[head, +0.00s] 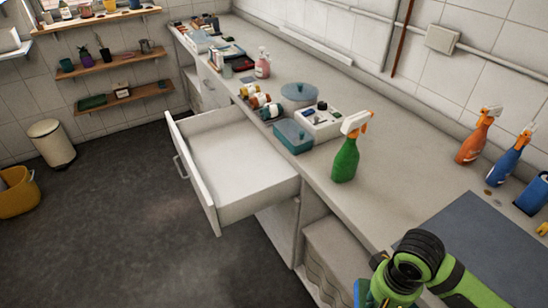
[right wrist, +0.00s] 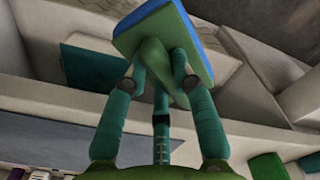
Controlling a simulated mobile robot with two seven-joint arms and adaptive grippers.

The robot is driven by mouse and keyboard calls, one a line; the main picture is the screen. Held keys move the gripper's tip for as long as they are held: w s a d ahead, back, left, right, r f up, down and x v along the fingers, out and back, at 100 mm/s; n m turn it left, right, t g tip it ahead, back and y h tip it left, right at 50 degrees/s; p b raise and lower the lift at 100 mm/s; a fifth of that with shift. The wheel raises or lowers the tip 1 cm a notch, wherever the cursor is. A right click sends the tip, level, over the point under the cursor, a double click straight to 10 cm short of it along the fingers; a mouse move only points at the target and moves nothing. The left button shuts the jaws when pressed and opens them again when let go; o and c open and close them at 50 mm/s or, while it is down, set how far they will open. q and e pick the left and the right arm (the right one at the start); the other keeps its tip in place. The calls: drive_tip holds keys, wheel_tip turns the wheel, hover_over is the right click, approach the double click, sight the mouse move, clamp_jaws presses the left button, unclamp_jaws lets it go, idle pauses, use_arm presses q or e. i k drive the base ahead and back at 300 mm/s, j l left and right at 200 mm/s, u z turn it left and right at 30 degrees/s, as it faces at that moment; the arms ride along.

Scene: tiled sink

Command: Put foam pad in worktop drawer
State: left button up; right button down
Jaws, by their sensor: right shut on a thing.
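The foam pad, green on its face with a blue edge, is in my right gripper (right wrist: 160,80) in the right wrist view. The pad (right wrist: 168,30) sits at the fingertips, tilted. In the head view a blue part of the pad (head: 361,292) shows at the bottom edge beside my right arm, whose fingers are hidden there. The worktop drawer (head: 250,193) is pulled open under the counter, left of my right gripper, and its visible inside is empty. My left gripper is in neither view.
Orange (head: 475,138) and blue (head: 508,155) spray bottles stand at the right.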

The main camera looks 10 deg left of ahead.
sight(228, 172)
drive_tip(key=i+j, duration=0.2)
drive_tip(key=j, duration=0.15)
drive_tip(key=i+j+z, duration=0.15)
drive_tip(key=j, duration=0.25)
drive_tip(key=i+j, duration=0.25)
drive_tip(key=j, duration=0.15)
drive_tip(key=i+j+z, duration=0.15)
drive_tip(key=j, duration=0.2)
drive_tip(key=i+j, duration=0.2)
drive_tip(key=j, duration=0.25)
drive_tip(key=i+j+z, duration=0.15)
drive_tip(key=j, duration=0.25)
drive_tip(key=i+j, duration=0.15)
drive_tip(key=j, duration=0.25)
drive_tip(key=i+j+z, duration=0.15)
drive_tip(key=j, duration=0.3)
